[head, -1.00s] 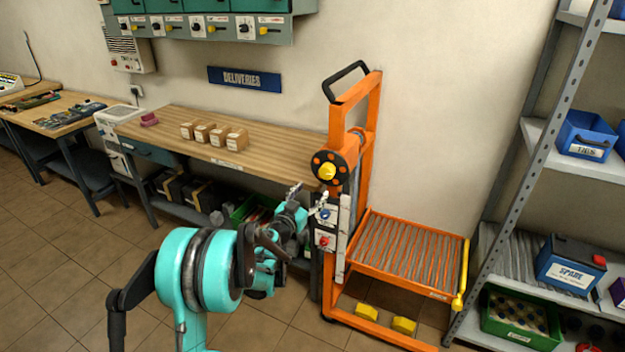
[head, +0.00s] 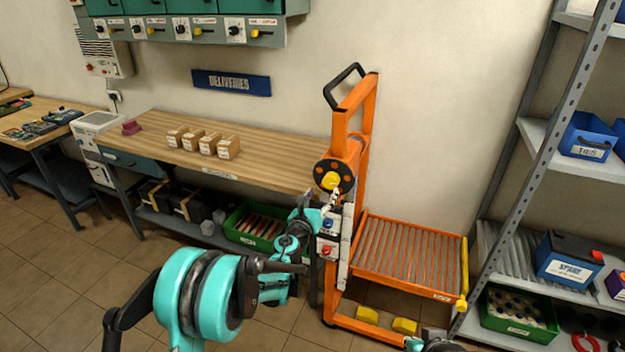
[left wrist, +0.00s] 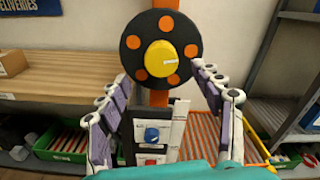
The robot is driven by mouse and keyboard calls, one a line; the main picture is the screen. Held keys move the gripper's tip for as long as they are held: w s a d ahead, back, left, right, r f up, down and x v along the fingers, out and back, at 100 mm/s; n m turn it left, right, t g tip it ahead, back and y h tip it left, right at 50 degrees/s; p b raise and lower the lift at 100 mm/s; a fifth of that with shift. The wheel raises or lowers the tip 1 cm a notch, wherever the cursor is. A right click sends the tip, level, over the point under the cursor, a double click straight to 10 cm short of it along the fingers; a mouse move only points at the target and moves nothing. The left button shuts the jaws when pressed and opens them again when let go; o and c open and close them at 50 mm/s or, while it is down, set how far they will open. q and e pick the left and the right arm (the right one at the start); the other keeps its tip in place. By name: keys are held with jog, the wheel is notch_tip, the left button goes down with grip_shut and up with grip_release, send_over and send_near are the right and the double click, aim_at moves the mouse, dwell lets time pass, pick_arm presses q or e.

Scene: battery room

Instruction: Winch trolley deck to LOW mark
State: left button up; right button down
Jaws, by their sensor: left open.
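The orange trolley (head: 359,130) stands against the wall, with a black push handle on top. Its winch wheel (head: 334,177) is a black disc with orange spots and a yellow hub; it also shows in the left wrist view (left wrist: 160,60). The roller deck (head: 404,252) sits low on the trolley's right. A panel with a blue knob (left wrist: 152,135) and a red knob is below the wheel. No LOW mark is readable. My left gripper (head: 322,203) is open just below and in front of the wheel, its fingers spread either side of the hub in the wrist view. Part of my right arm shows at the bottom edge.
A wooden bench (head: 255,165) with several small boxes is left of the trolley. A green crate (head: 250,228) is under it. A grey shelf rack (head: 560,145) with blue bins stands close on the right.

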aim_at(329, 182)
pick_arm(q)
jog(key=shift+m, duration=0.3)
jog(key=b+x, duration=0.1)
jog(key=x, duration=0.5)
jog(key=shift+w+d+f+b, duration=0.1)
jog(key=shift+w+b, duration=0.15)
jog(key=shift+b, duration=0.05)
jog(key=shift+w+d, duration=0.2)
jog(key=shift+w, duration=0.45)
jog(key=c, duration=1.2)
